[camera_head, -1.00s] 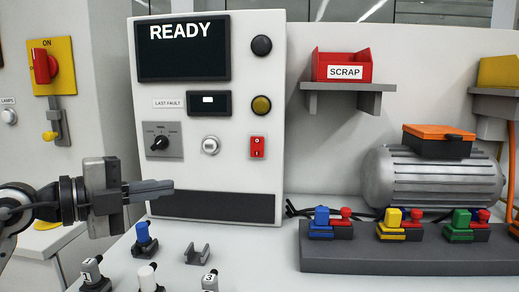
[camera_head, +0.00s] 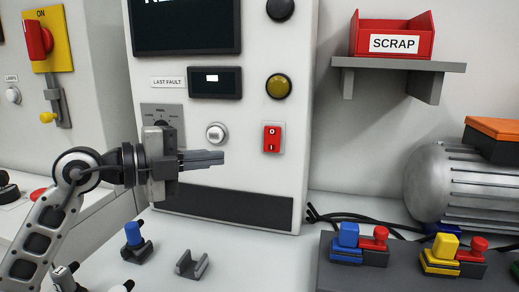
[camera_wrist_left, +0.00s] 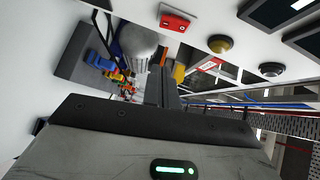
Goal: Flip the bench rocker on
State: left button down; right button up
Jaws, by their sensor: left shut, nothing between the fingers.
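The bench rocker (camera_head: 272,138) is a small red switch marked O at its top and I at its bottom, on the white panel (camera_head: 240,120). It also shows in the left wrist view (camera_wrist_left: 175,22), near the top. My left gripper (camera_head: 222,157) is shut and empty, in front of the panel, with its fingers pointing right. Its fingertips are left of the rocker and slightly lower in the head view, apart from it in the picture. In the left wrist view the closed fingers (camera_wrist_left: 162,85) point up the picture. My right gripper is not in view.
A round silver switch (camera_head: 216,132) and a rotary selector (camera_head: 162,112) sit left of the rocker; a yellow button (camera_head: 278,86) is above it. A shelf with a red SCRAP bin (camera_head: 392,38) juts out at right. Coloured connectors (camera_head: 347,240) and a motor (camera_head: 470,185) stand on the bench.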

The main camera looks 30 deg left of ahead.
pick_arm(q)
jog(key=p, duration=0.2)
send_near(277, 149)
jog(key=d, duration=0.3)
jog(key=w, duration=0.5)
jog(key=shift+f+p, duration=0.3)
jog(key=shift+p, duration=0.05)
jog(key=shift+a, duration=0.1)
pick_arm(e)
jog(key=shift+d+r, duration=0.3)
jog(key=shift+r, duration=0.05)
